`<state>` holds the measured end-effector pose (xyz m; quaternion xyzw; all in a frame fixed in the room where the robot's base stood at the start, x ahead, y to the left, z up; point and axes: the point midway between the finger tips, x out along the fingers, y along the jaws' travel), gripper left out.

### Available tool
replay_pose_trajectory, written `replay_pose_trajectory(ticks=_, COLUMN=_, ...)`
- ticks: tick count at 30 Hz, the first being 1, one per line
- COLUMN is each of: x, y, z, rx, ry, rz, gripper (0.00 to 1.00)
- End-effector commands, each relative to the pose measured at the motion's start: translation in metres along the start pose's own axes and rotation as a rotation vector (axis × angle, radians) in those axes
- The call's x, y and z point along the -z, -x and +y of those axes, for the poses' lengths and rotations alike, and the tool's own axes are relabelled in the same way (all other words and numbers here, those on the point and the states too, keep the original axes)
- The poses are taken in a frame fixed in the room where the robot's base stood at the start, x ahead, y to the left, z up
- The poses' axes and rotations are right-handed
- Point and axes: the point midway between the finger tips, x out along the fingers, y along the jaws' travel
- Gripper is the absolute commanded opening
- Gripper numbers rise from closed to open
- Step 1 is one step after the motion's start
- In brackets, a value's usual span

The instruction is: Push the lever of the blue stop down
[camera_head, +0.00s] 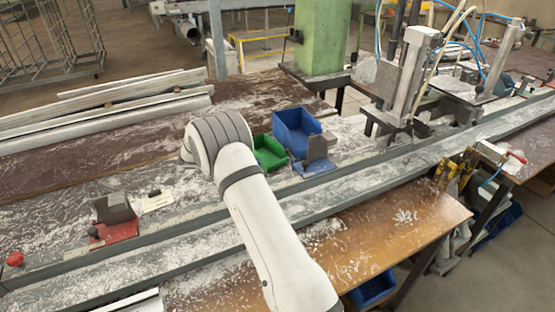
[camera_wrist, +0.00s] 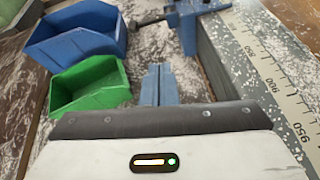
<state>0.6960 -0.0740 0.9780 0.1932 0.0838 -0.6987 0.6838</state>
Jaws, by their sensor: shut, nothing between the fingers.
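The blue stop (camera_head: 317,168) sits on the far side of the long rail in the head view, with a grey block on its blue base. In the wrist view the blue stop (camera_wrist: 190,18) is at the top, cut off by the edge. Its lever (camera_wrist: 150,20), a dark rod with a knob, sticks out to the left. My gripper (camera_wrist: 158,68) is shut and empty. Its fingertips show below the lever in the wrist view, apart from it in the picture; the height gap cannot be told. My arm hides the gripper in the head view.
A blue bin (camera_head: 296,130) and a green bin (camera_head: 268,153) stand beside the stop. A ruler (camera_wrist: 262,62) runs along the rail. A red stop (camera_head: 115,222) stands at the left. A clamp machine (camera_head: 408,75) stands at the right. White chips litter the bench.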

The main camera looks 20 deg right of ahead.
Motion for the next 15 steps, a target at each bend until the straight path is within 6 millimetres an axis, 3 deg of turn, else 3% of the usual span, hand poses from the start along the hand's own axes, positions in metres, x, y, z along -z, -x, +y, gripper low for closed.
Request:
replay_pose_trajectory(ticks=1, x=0.016, y=-0.004, z=0.005, rx=-0.015, ry=0.035, rz=-0.03, gripper=0.0)
replay_pose_trajectory(ticks=6, x=0.045, y=-0.011, z=0.017, rx=-0.056, ry=0.114, rz=-0.109, gripper=0.0)
replay_pose_trajectory(ticks=15, x=0.059, y=-0.013, z=0.023, rx=-0.078, ry=0.153, rz=-0.153, gripper=0.0)
